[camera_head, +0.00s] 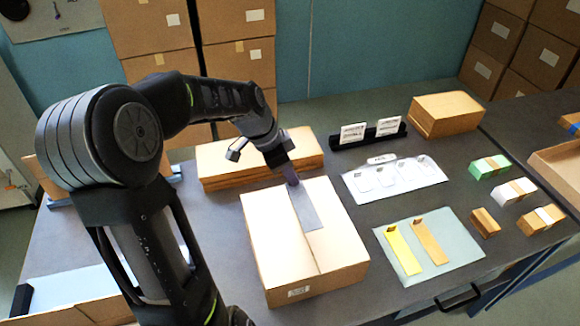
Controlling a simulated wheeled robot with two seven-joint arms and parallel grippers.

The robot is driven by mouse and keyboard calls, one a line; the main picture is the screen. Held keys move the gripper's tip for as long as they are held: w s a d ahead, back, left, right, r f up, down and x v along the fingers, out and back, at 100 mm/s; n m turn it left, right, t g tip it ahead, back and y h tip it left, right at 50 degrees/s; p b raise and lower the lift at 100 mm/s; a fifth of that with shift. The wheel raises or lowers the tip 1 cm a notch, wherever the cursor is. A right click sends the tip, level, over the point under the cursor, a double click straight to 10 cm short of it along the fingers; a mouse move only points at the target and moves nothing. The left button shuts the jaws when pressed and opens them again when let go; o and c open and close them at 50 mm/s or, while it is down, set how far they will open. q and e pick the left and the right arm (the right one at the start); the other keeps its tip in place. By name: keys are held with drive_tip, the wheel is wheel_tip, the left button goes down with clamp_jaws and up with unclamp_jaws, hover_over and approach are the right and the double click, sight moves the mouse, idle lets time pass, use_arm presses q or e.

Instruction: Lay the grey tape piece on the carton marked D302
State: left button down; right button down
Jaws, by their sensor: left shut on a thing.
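A closed brown carton (262,235) stands on the grey table in front of me, with a small white label (299,292) on its near side. The label's print is too small to read. My left gripper (290,179) is over the carton's far edge, pointing down, and is shut on the far end of the grey tape piece (306,210). The strip runs from the jaws toward me along the middle of the carton top. It looks flat against or just above the top; I cannot tell if all of it touches. My right gripper is not in view.
Flat cartons (215,162) lie behind the carton. To the right, a pale mat (455,262) holds a yellow strip (402,249) and an orange strip (431,241).

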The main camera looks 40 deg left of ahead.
use_arm(q)
drive_tip(key=shift+f+b, duration=2.65)
drive_tip(key=shift+f, duration=1)
drive_tip(key=shift+s+a, duration=0.1)
drive_tip(key=shift+s, duration=0.1)
drive_tip(key=shift+f, duration=0.15)
drive_tip(key=c, duration=1)
unclamp_jaws()
drive_tip(key=shift+c, duration=0.2)
